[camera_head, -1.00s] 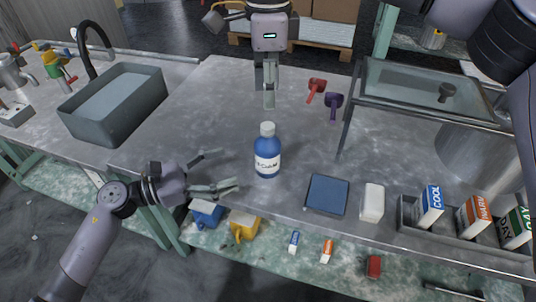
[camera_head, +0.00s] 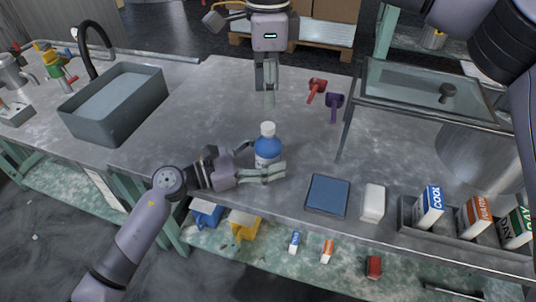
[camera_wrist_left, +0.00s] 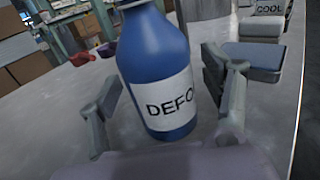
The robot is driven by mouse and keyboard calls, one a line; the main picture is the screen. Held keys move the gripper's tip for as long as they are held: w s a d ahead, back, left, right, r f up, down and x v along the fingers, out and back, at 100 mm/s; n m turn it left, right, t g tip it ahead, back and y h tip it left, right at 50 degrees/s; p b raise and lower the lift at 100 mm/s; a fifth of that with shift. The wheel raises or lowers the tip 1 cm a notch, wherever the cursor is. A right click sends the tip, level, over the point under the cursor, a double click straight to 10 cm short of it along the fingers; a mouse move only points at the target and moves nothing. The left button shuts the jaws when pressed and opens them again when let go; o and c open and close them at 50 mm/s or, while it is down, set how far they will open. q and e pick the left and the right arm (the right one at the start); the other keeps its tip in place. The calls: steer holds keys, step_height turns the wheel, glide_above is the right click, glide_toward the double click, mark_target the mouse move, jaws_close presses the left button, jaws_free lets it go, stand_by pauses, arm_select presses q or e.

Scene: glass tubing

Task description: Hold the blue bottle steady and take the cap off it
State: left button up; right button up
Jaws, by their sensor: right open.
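The blue bottle (camera_head: 267,149) stands upright on the grey table, with its pale cap (camera_head: 267,129) on top. My left gripper (camera_head: 259,163) reaches in low from the left, with its fingers on either side of the bottle's body. In the left wrist view the bottle (camera_wrist_left: 155,50), with a white label, is between the two open fingers, and gaps show on both sides. My right gripper (camera_head: 268,95) points down behind the bottle in the head view, open and empty, apart from the cap.
A blue pad (camera_head: 327,195) and a white block (camera_head: 373,203) lie right of the bottle, near the front edge. Red (camera_head: 317,87) and purple (camera_head: 334,103) items lie behind it. A glass-topped stand (camera_head: 430,90) is at right, a grey basin (camera_head: 115,105) at left.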

arm_select(q)
jaws_close()
stand_by(0.8)
